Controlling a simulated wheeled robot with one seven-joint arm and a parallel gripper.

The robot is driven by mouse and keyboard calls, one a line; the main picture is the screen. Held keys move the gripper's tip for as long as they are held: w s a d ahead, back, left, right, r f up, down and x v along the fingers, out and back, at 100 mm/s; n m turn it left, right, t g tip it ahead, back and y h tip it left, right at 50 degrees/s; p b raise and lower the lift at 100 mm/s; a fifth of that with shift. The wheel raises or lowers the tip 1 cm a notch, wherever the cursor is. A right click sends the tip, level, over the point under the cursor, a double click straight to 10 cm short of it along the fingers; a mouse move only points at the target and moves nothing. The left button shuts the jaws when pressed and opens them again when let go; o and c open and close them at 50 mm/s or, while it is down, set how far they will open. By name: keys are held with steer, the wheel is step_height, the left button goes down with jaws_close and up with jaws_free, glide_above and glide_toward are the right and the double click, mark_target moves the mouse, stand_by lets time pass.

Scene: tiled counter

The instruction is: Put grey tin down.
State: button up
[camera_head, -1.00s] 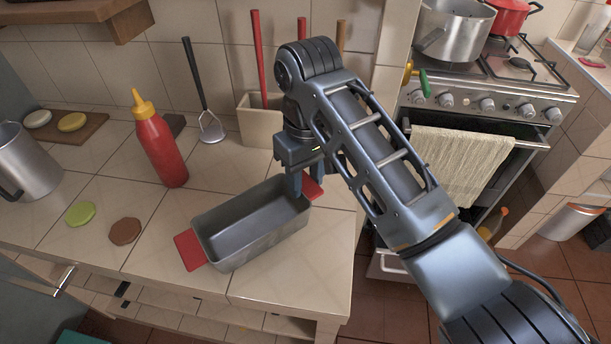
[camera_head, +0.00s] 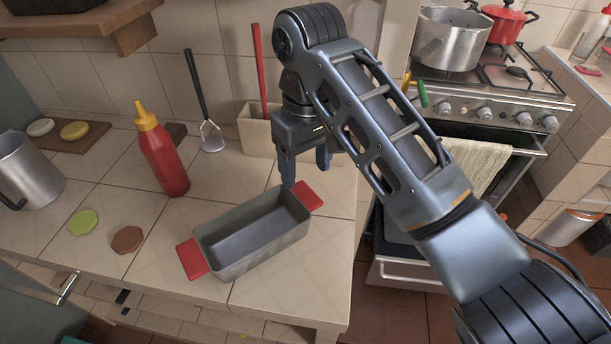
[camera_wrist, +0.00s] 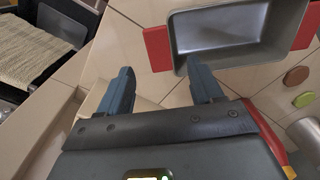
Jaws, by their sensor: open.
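The grey tin (camera_head: 255,262), a rectangular loaf tin with red end handles, sits upright on the tiled counter (camera_head: 305,290) near its front right edge. My gripper (camera_head: 306,180) is open and empty just above and behind the tin's right red handle (camera_head: 309,197). In the wrist view my gripper's two fingers (camera_wrist: 163,88) are spread apart with nothing between them. The grey tin (camera_wrist: 230,62) shows there beyond the fingertips, clear of them, with one red handle (camera_wrist: 157,49) near the fingers.
A red squeeze bottle (camera_head: 165,160) stands behind the tin to the left. A utensil holder (camera_head: 255,132) is against the wall behind my gripper. Green (camera_head: 83,222) and brown (camera_head: 127,239) discs lie left of the tin. A metal pot (camera_head: 30,170) stands far left.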

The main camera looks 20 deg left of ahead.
step_height(320, 180, up, 6)
steer(key=p, duration=0.1)
stand_by(1.5)
